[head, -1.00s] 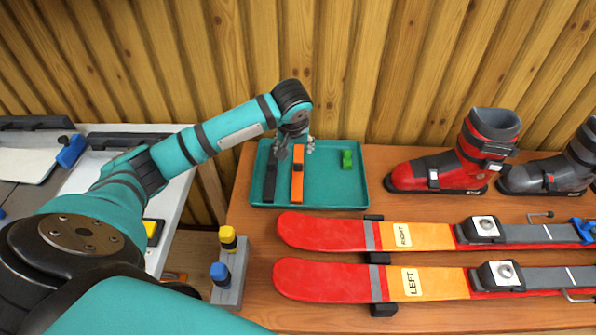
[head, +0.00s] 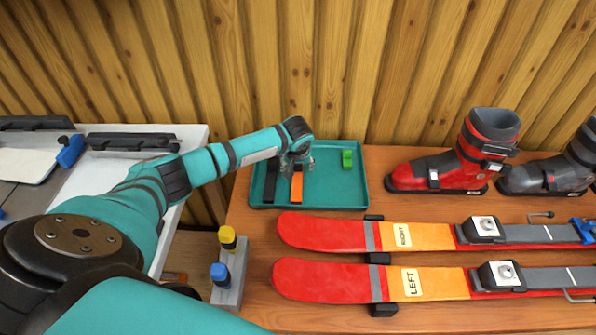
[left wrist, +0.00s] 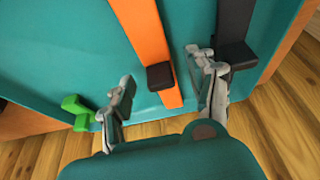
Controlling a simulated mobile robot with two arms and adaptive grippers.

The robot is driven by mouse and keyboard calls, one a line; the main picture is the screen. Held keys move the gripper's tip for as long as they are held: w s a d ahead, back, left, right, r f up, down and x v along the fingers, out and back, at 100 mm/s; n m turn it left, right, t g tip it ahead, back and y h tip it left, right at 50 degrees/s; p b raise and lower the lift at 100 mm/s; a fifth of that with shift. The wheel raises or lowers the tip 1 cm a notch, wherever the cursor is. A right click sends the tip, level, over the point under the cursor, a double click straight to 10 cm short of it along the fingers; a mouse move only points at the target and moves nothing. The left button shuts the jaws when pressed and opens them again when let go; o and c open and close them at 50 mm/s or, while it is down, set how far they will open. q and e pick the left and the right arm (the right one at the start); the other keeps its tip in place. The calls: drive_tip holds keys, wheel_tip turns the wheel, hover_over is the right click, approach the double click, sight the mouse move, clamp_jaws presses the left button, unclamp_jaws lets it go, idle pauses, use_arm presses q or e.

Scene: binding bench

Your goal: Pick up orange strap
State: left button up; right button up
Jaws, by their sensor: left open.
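The orange strap (head: 297,189) lies in the teal tray (head: 340,196), partly hidden by my left gripper in the head view. In the left wrist view the orange strap (left wrist: 146,36) has a dark block on it and runs between the open fingers. My left gripper (head: 298,163) is open above the strap's far part; its two fingertips (left wrist: 162,70) stand on either side of the strap, and no contact with it shows. My right gripper is not in view.
A black strap (head: 270,183) lies close beside the orange one. A green piece (head: 346,159) lies at the tray's right. Red-orange skis (head: 330,233) lie in front, and a red boot (head: 450,163) stands right. The wooden wall is close behind the tray.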

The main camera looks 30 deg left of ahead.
use_arm(q)
drive_tip(key=shift+c, duration=0.4)
clamp_jaws()
